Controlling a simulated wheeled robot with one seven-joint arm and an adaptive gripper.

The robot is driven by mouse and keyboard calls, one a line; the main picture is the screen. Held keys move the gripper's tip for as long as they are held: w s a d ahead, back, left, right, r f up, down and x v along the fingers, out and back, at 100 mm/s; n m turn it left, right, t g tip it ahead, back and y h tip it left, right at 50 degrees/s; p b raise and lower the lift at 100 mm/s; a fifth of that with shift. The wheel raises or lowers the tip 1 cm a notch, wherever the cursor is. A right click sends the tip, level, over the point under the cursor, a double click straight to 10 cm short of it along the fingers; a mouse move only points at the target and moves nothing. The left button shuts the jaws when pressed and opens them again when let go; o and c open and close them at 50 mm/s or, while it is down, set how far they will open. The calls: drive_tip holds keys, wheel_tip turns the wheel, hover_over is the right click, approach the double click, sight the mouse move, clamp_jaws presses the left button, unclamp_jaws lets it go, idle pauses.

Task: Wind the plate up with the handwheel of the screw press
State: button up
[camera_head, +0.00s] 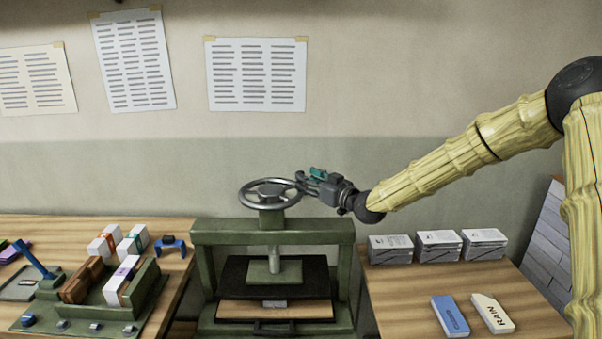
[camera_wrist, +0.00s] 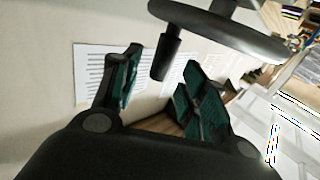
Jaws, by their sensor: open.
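The grey handwheel (camera_head: 270,193) sits on top of the green screw press (camera_head: 272,232) in the head view. Below it, a dark plate (camera_head: 235,273) with a green block hangs on the screw inside the frame, above a wooden board. My gripper (camera_head: 312,176) is at the wheel's right side, reaching in from the right. In the wrist view, the wheel's rim (camera_wrist: 215,32) crosses the top, and its dark handle (camera_wrist: 165,56) points down between the two green-padded fingers. My gripper (camera_wrist: 160,88) is open in this view. The fingers appear apart from the handle.
A green rack (camera_head: 145,285) with bundled papers stands on the left table. Several paper stacks (camera_head: 438,246), a blue booklet (camera_head: 450,316) and a white RAIN booklet (camera_head: 492,313) lie on the right table. Sheets (camera_head: 255,75) hang on the wall behind. The air above the wheel is clear.

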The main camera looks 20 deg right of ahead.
drive_tip(key=shift+p+x, duration=0.65)
drive_tip(key=shift+x, duration=1.25)
clamp_jaws()
